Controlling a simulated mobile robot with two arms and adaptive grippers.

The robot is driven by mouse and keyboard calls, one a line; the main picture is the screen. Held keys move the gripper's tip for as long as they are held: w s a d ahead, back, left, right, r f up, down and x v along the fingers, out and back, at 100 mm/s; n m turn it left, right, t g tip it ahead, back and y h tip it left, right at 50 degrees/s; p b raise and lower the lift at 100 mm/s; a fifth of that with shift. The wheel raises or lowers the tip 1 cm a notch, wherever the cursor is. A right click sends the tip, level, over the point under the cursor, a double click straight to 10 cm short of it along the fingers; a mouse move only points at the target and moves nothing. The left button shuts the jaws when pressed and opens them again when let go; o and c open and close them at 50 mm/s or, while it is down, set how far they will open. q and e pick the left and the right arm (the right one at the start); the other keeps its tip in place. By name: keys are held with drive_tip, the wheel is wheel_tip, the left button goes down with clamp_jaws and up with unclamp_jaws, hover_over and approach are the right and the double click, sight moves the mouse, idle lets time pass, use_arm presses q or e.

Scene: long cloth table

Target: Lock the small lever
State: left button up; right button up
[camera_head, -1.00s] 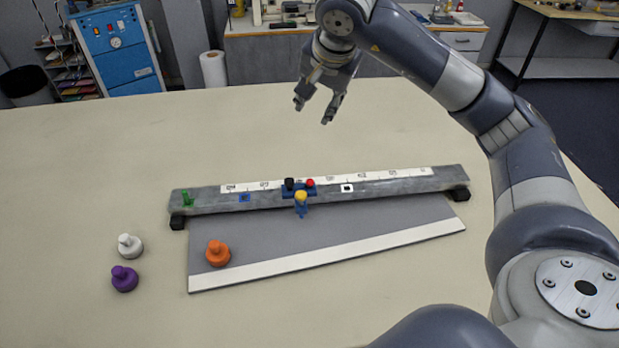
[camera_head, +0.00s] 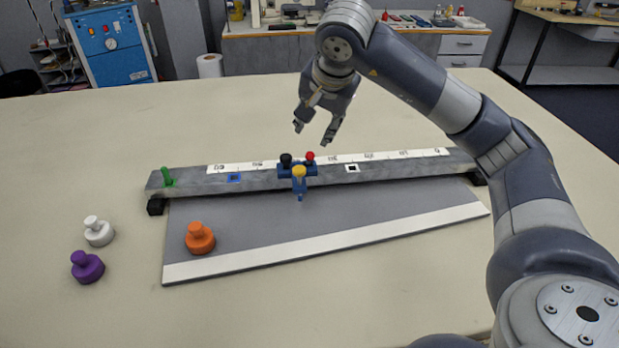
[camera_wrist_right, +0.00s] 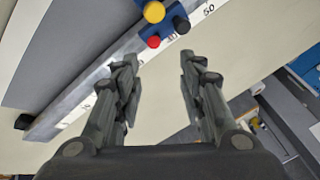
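A blue slider (camera_head: 298,181) with a black knob (camera_head: 286,159), a red knob (camera_head: 310,157) and a yellow knob (camera_head: 299,171) sits on a long grey rail (camera_head: 210,184). Which of these is the small lever I cannot tell for sure. In the right wrist view the slider's yellow knob (camera_wrist_right: 154,12) and red knob (camera_wrist_right: 153,41) show at the top. My right gripper (camera_head: 314,133) is open and empty, above and behind the rail near the slider, touching nothing. It also shows in the right wrist view (camera_wrist_right: 160,75) with its fingers apart. My left gripper is not in view.
A green peg (camera_head: 167,178) stands at the rail's left end. Orange (camera_head: 200,239), white (camera_head: 98,232) and purple (camera_head: 87,267) knobbed pieces stand at the left front. A grey board (camera_head: 330,220) lies before the rail. The table behind the rail is mostly clear.

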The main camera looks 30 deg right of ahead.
sight(311, 154)
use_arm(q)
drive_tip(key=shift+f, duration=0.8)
use_arm(e)
drive_tip(key=x, duration=0.9)
drive_tip(key=s+x, duration=0.1)
drive_tip(key=x, duration=0.3)
drive_tip(key=shift+a+f, duration=0.1)
drive_tip(key=shift+f, duration=0.4)
clamp_jaws()
